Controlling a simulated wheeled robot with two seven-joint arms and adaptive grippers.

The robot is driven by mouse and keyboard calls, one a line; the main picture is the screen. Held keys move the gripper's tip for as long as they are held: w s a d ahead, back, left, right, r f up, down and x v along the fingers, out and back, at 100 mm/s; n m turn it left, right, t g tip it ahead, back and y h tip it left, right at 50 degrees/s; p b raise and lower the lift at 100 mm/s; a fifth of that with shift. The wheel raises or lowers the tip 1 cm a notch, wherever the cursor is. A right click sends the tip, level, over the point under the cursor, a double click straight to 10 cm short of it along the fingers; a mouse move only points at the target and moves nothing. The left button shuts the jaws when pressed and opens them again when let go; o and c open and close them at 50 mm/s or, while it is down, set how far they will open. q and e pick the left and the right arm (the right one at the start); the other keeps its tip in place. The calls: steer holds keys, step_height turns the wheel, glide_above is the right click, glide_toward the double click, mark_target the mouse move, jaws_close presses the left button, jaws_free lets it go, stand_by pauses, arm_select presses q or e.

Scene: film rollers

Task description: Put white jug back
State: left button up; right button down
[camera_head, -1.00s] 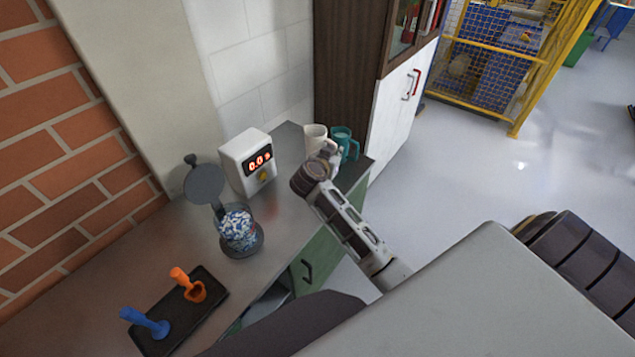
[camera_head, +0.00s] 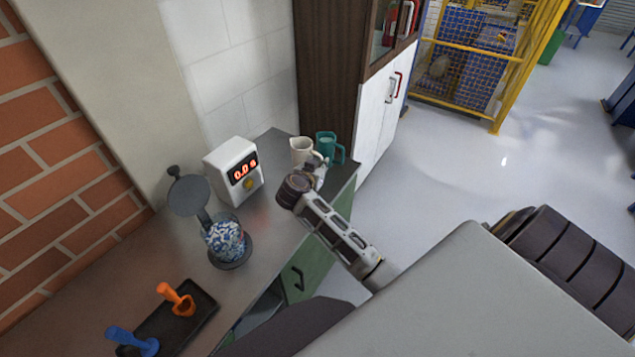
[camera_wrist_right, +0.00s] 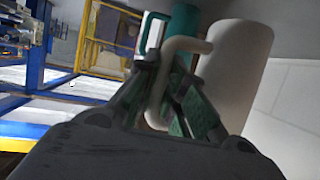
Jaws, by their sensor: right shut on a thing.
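The white jug (camera_head: 302,149) stands upright at the far end of the grey counter, or very close above it; I cannot tell which. In the right wrist view the jug (camera_wrist_right: 236,70) is large, with its handle between the fingers. My right gripper (camera_head: 318,171) is at the jug's near right side. In the right wrist view the right gripper (camera_wrist_right: 165,95) is shut on the jug's handle. My left gripper is not in view.
A teal jug (camera_head: 328,146) stands just right of the white jug. A scale-like box with a red display (camera_head: 234,168), a lidded jar of coloured pieces (camera_head: 226,241) and a black tray (camera_head: 204,309) with orange and blue scoops are on the counter. A cabinet (camera_head: 376,125) stands behind.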

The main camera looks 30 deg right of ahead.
steer(key=shift+f, duration=1.65)
steer(key=shift+f, duration=1.9)
steer(key=c, duration=1.5)
jaws_free()
steer(key=shift+f, duration=0.1)
steer(key=v, duration=1.2)
